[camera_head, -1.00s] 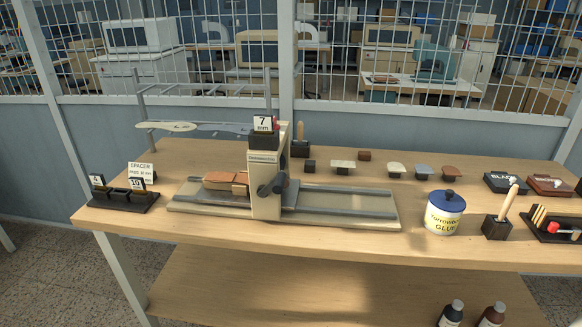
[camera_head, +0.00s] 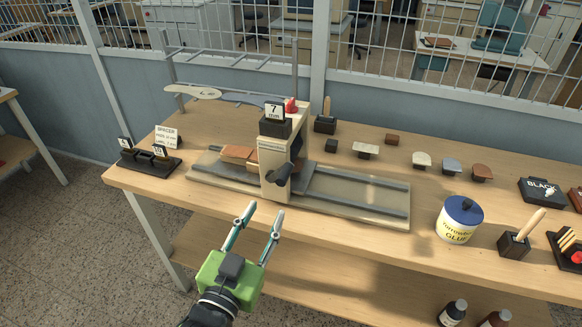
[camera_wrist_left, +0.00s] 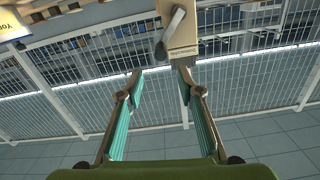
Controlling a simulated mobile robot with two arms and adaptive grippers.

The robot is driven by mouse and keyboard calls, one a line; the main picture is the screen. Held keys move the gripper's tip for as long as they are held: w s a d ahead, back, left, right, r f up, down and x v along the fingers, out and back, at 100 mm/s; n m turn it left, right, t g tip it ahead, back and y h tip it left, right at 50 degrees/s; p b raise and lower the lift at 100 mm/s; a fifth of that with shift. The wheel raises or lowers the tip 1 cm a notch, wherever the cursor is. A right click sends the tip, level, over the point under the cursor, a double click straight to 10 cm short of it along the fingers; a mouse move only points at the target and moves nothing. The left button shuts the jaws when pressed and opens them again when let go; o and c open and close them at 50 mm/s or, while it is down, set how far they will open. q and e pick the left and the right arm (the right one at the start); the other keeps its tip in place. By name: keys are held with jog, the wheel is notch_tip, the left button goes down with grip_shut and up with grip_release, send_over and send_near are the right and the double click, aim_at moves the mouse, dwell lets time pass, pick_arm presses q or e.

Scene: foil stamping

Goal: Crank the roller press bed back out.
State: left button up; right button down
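The roller press (camera_head: 273,156) stands on the wooden table, with a cream upright body and a "7 mm" card on top. Its dark crank (camera_head: 284,175) is on the near side; it also shows in the left wrist view (camera_wrist_left: 170,32). The flat bed lies along rails (camera_head: 355,190) on both sides of the body. A brown block (camera_head: 238,153) lies on the left part, close against the body. My left gripper (camera_head: 264,213), green with teal fingers, is open and empty in front of the table edge, below the crank and apart from it. My right gripper is not in view.
A glue tub (camera_head: 459,220) stands right of the press, beside a brush in a black holder (camera_head: 513,244). A black number-card rack (camera_head: 150,161) is at left. Several stamp tools stand behind. Bottles (camera_head: 453,312) are low at front right.

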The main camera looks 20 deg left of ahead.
aim_at(280, 183)
pick_arm(q)
jog(key=w+p, duration=0.3)
jog(key=w, duration=0.9)
jog(key=shift+w+d+p, duration=0.1)
jog(key=shift+d+p, duration=0.05)
jog(key=shift+p, duration=0.2)
jog(key=shift+w, duration=0.65)
grip_shut()
